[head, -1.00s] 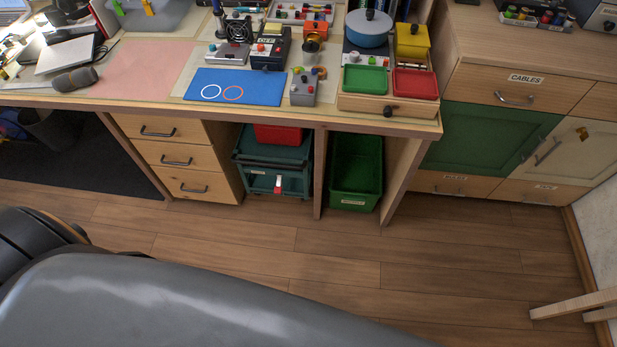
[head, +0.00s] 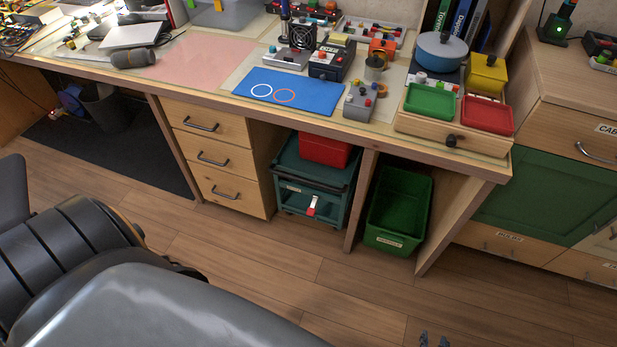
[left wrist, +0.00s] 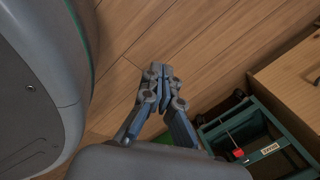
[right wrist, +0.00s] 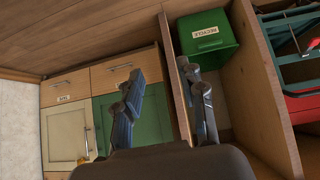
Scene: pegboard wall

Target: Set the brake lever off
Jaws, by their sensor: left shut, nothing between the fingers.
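The brake lever (head: 313,205) is a small red-and-white lever on the front of a teal wheeled cart (head: 325,181) under the workbench. In the left wrist view the lever (left wrist: 238,152) shows red beside a white label on the cart (left wrist: 262,128). My left gripper (left wrist: 166,70) is shut and empty over the bare floor, apart from the cart. My right gripper (right wrist: 165,90) is open and empty, its two fingers spread in front of the cabinet and green bin; only its tips (head: 433,341) show at the bottom of the head view.
A red box (head: 325,149) sits on top of the cart. A drawer unit (head: 215,158) stands left of it and a green recycle bin (head: 397,212) right of it, behind a wooden divider. The workbench (head: 215,95) overhangs the cart. Floor in front is clear.

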